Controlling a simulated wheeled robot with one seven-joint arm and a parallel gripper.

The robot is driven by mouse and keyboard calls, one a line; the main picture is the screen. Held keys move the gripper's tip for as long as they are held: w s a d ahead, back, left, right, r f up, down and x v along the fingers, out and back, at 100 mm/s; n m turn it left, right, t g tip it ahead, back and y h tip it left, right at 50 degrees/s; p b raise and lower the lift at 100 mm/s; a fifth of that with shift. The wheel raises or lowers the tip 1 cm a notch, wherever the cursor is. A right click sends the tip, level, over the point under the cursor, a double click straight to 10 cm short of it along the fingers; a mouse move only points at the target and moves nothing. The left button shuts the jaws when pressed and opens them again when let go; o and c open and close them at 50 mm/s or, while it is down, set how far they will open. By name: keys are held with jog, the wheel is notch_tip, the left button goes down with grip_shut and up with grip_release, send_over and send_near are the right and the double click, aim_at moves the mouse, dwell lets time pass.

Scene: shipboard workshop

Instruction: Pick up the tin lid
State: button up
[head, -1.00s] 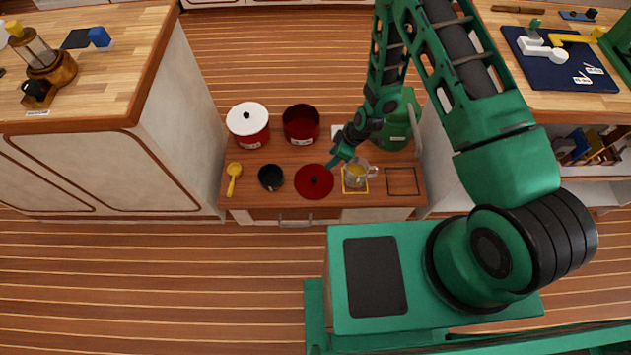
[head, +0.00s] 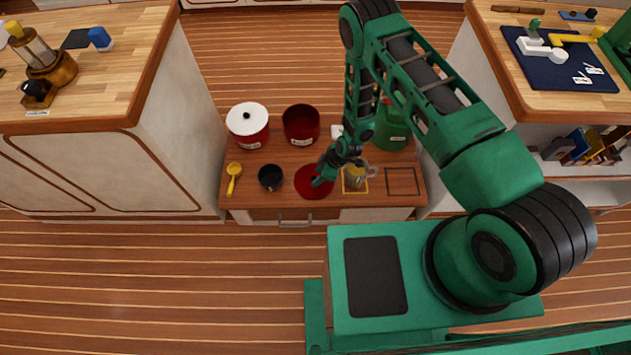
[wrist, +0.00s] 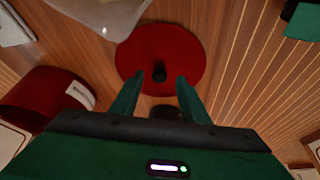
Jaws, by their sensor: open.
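In the wrist view the lid (wrist: 183,50) lies ahead of my open fingers (wrist: 159,82). I cannot tell the exact height of the fingers above the lid.
A dark red open tin (head: 301,125) and a white-lidded red tin (head: 248,122) stand behind. A black cup (head: 271,177) and yellow scoop (head: 233,177) are left. A glass mug (head: 355,175) stands close at right, beside an empty outlined square (head: 402,181).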

jog(key=shift+x, duration=1)
grip_shut()
jog(key=shift+w+r, duration=0.1)
jog(key=shift+r, duration=0.1)
